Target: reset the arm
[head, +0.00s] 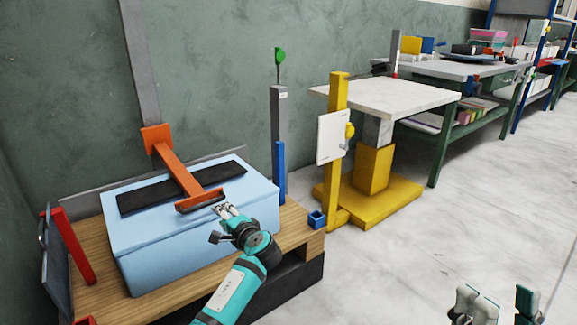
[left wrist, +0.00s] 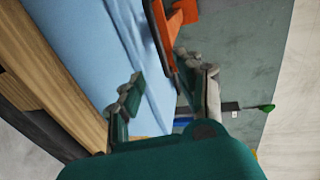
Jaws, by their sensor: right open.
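My left gripper (head: 224,211) is at the front edge of the light blue foam block (head: 200,240), close to the front end of the orange press arm (head: 180,178). In the left wrist view, the two fingers of the left gripper (left wrist: 165,85) stand apart, with blue foam (left wrist: 85,40) seen beyond the gap. The orange press part (left wrist: 160,25) is near the right-hand finger; I cannot tell whether they touch. My right gripper (head: 495,304) is open and empty over the floor at the bottom right, partly cut off by the frame.
The foam lies on a wooden-topped bench (head: 88,245) with a dark strip (head: 135,198) on it. A grey post with a green knob (head: 280,55) and a yellow post (head: 336,150) stand to the right. A white-topped yellow table (head: 390,96) is behind. Floor at right (head: 480,200) is clear.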

